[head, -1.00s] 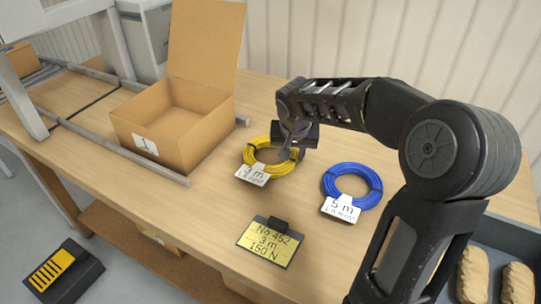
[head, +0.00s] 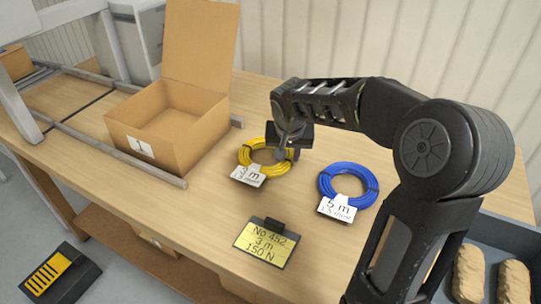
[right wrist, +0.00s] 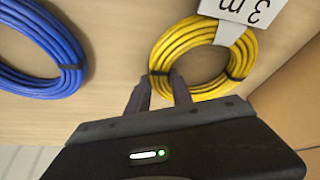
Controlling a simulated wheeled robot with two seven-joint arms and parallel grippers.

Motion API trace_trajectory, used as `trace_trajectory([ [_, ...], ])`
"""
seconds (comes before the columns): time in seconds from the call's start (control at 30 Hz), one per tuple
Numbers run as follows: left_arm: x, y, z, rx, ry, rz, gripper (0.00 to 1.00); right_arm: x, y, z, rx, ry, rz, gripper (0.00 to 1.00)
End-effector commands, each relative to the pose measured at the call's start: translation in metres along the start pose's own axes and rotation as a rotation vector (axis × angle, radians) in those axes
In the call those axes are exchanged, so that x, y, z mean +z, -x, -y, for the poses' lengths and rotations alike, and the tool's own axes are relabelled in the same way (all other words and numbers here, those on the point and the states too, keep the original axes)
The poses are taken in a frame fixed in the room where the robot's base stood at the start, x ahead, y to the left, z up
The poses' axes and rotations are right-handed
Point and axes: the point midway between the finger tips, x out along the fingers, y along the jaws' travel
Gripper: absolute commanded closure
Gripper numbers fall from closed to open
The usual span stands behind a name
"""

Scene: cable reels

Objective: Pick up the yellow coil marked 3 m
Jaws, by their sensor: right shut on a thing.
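The yellow coil marked 3 m (head: 250,160) lies on the wooden table (head: 205,225), with its white tag at its front. It also shows in the right wrist view (right wrist: 188,42). My right gripper (head: 284,152) is at the coil's right side in the head view, partly hiding it. In the right wrist view its two fingers (right wrist: 160,92) are at the coil's near edge, shut on the yellow strands. The coil seems to rest on or just above the table; a small gap cannot be ruled out. My left gripper is not in view.
A blue coil marked 5 m (head: 347,184) lies to the right. An open cardboard box marked 1 (head: 140,149) stands at the left beside metal rails (head: 120,158). A yellow display card (head: 261,243) reads No 452, 3 m, 150 N. A grey bin (head: 490,235) sits at far right.

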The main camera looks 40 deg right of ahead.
Motion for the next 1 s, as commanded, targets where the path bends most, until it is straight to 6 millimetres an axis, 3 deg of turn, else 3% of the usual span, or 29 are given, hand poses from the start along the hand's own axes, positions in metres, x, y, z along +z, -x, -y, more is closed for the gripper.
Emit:
trace_trajectory([
  [0.27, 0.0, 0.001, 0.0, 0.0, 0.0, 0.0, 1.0, -0.006, 0.013, 0.001, -0.001, 0.001, -0.004, 1.0],
  [0.7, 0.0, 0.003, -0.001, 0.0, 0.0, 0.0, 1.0, -0.036, 0.085, 0.001, -0.002, 0.0, -0.004, 1.0],
  [1.0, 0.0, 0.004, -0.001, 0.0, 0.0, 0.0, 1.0, -0.039, 0.093, 0.001, -0.001, 0.0, -0.001, 1.0],
])
